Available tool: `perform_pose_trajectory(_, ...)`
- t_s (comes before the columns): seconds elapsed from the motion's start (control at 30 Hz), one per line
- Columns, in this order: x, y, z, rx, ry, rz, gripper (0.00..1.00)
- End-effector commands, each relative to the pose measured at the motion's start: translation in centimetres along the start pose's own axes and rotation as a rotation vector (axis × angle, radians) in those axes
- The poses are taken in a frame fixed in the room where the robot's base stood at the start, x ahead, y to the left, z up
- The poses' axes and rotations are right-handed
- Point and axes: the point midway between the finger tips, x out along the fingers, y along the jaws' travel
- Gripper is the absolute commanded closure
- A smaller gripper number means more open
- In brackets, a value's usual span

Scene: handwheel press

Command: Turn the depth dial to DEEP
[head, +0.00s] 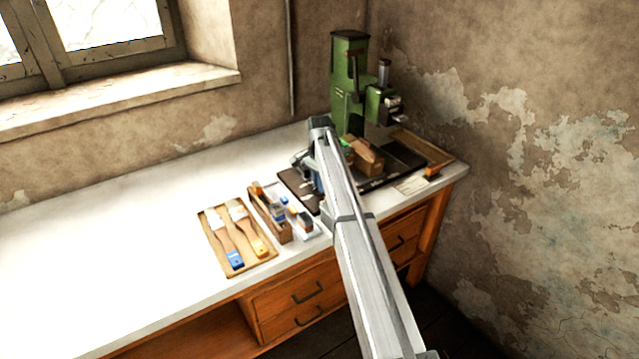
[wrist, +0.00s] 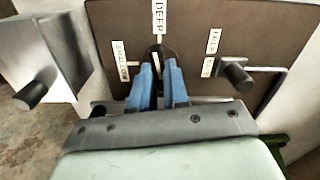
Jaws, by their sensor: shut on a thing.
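In the wrist view the depth dial (wrist: 154,52) is a dark round knob on a brown panel. The label DEEP (wrist: 158,16) stands above it and the label SHALLOW (wrist: 120,61) to its left. My gripper (wrist: 158,72) has its two blue fingers shut on the dial from either side. In the head view the green press (head: 350,85) stands at the back right of the bench. My arm hides the dial there.
In the wrist view a metal block with a black handle (wrist: 35,94) is at left. A black-knobbed lever (wrist: 236,76) sits right of the dial, close to my gripper. In the head view, brushes on a board (head: 222,262) and a wooden box (head: 268,222) lie left; the bench's left is clear.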

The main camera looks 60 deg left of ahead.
Motion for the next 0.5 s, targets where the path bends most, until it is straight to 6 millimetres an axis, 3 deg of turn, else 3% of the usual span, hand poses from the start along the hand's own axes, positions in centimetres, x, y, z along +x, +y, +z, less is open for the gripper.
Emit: perform_pose_trajectory(0.5,-0.02,0.0,0.0,0.184,0.0,0.0,1.0)
